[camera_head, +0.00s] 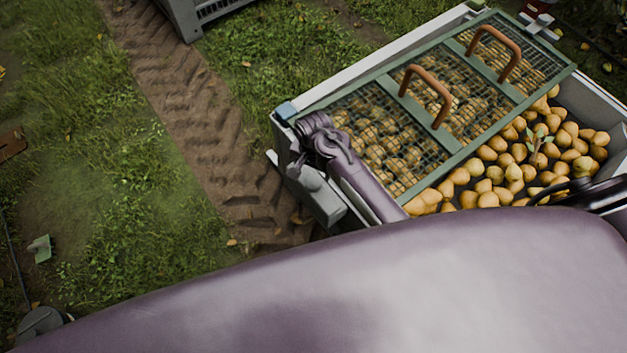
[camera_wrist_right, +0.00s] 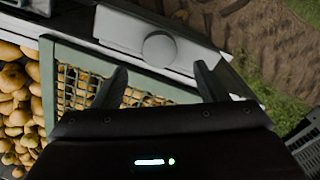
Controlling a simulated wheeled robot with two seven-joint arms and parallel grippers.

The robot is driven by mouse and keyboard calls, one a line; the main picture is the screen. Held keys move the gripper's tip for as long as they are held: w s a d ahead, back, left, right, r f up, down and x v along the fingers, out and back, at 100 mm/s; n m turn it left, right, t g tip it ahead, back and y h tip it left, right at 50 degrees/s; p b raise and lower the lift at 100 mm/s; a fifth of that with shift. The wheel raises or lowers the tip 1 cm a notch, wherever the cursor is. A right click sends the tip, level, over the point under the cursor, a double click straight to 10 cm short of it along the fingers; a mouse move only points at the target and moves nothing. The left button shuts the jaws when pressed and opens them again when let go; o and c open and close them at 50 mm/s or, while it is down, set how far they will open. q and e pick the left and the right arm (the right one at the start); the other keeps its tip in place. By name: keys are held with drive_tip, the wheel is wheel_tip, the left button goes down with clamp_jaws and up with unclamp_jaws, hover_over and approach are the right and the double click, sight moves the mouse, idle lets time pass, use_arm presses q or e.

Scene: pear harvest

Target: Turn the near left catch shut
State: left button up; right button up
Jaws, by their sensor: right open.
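The near left catch shows as a pale grey plate with a round knob (camera_wrist_right: 160,47) in the right wrist view. In the head view its grey block (camera_head: 322,204) is on the left wall of the pear bin, partly behind my arm. The catch lies along the wall beside the green mesh lid (camera_head: 447,138); I cannot tell whether it overlaps the lid. My right gripper (camera_wrist_right: 160,82) is open and empty, its fingers apart on either side below the knob. In the head view the right gripper (camera_head: 308,160) is small and partly hidden by its arm. My left gripper is not seen.
Pears (camera_head: 520,165) fill the bin beneath and beside the lid. Two brown handles (camera_head: 428,92) stand up from the lid. A grey crate (camera_head: 190,18) stands at the top on the ground.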

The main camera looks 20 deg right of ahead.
sight(314, 181)
wheel_tip(314, 181, down, 5)
drive_tip(key=shift+f, duration=0.2)
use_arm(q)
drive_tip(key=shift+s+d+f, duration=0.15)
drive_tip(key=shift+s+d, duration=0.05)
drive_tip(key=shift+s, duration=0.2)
use_arm(e)
drive_tip(key=shift+f, duration=0.65)
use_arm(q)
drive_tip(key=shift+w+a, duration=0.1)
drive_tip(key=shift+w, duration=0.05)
use_arm(e)
drive_tip(key=c, duration=1.4)
